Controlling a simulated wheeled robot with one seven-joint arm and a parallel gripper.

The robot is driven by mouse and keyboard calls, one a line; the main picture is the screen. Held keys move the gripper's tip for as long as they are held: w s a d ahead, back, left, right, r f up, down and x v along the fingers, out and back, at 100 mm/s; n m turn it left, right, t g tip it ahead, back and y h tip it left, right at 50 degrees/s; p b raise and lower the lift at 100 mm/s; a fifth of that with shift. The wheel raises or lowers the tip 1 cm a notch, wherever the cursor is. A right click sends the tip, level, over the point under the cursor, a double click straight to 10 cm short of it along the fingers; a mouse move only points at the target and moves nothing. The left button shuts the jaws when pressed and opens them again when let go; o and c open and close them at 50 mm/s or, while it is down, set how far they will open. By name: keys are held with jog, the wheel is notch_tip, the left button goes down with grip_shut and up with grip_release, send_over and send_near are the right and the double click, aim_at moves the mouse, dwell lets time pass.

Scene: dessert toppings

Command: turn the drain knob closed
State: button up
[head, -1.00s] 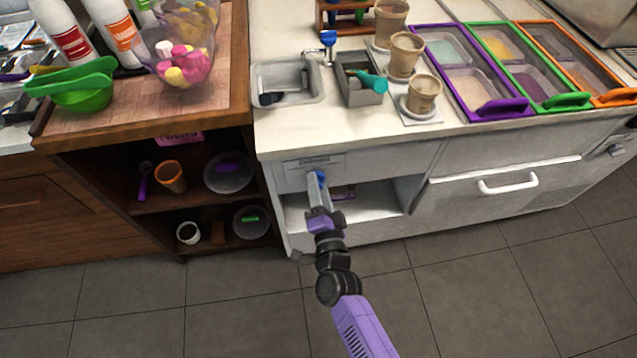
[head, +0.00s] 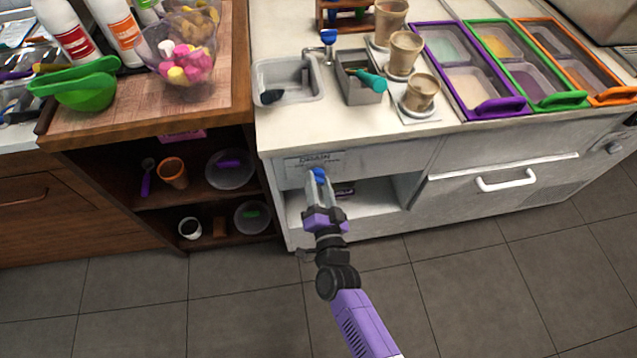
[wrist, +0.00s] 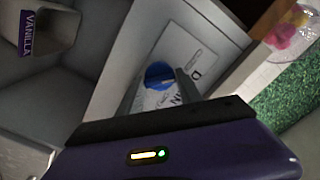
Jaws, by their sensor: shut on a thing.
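The blue drain knob (head: 319,176) sits on the white counter's front face, below the sign reading DRAIN (head: 314,160). In the wrist view the knob (wrist: 158,75) is a round blue cap in front of the white label. My gripper (head: 320,183) reaches up to it from below. Its two fingers stand on either side of the knob and are shut on it. In the wrist view the fingers (wrist: 160,88) flank the knob. The far side of the knob is hidden.
Below and right of the knob is an open shelf (head: 375,205) in the white counter, holding a dark container labelled VANILLA (wrist: 45,28). A dark wooden shelf unit (head: 215,180) stands to the left. A sink (head: 290,82) is in the counter above. The floor in front is clear.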

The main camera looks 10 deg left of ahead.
jog(key=o, duration=1.4)
jog(key=shift+v, duration=3.95)
jog(key=shift+a, duration=0.1)
